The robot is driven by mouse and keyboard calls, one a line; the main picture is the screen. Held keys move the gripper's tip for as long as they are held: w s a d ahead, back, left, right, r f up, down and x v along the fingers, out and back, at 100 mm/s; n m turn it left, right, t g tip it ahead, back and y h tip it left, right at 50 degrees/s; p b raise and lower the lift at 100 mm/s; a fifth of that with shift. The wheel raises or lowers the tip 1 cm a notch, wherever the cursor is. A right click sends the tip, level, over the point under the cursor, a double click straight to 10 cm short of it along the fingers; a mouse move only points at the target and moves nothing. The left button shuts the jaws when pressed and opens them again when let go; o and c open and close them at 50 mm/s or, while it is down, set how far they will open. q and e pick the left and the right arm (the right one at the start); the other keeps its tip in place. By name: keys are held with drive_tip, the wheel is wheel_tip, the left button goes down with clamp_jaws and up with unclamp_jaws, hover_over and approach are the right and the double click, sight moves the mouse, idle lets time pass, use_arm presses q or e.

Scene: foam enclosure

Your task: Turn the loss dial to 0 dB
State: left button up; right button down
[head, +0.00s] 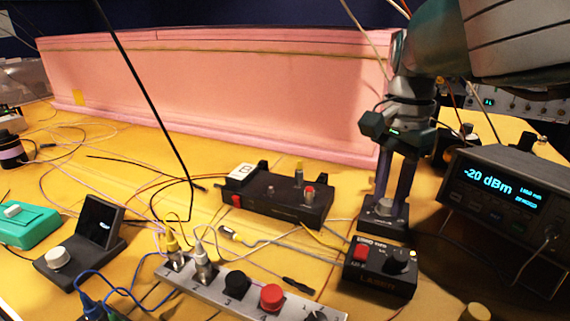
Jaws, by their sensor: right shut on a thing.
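My right gripper (388,202) comes down from the upper right, its two dark fingers pointing down over a small dark box (372,222). It is shut on a grey knob (385,207) on top of that box, which looks like the loss dial. The fingers stand on either side of the knob. Any dial markings are too small or hidden to read. My left gripper is not in view.
A power meter (510,187) at right reads -20 dBm. A laser box (381,266) with a red button sits just in front. A black module (275,197), a metal strip with connectors (215,283) and a screen unit (98,225) stand left. Cables cross the yellow table; a pink foam wall (230,90) stands behind.

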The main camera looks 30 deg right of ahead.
drive_tip(key=n+p, duration=0.1)
drive_tip(key=n, duration=0.2)
drive_tip(key=shift+n, duration=0.4)
drive_tip(key=n+p, duration=0.1)
drive_tip(key=n, duration=0.2)
drive_tip(key=shift+n, duration=0.3)
drive_tip(key=n+p, duration=0.1)
drive_tip(key=n, duration=0.2)
drive_tip(key=shift+n, duration=0.3)
drive_tip(key=n, duration=0.4)
drive_tip(key=shift+w+a+n+p, duration=0.1)
drive_tip(key=shift+n+p, duration=0.2)
drive_tip(key=n, duration=1.2)
drive_tip(key=shift+a+n+p, duration=0.1)
drive_tip(key=shift+n+p, duration=0.2)
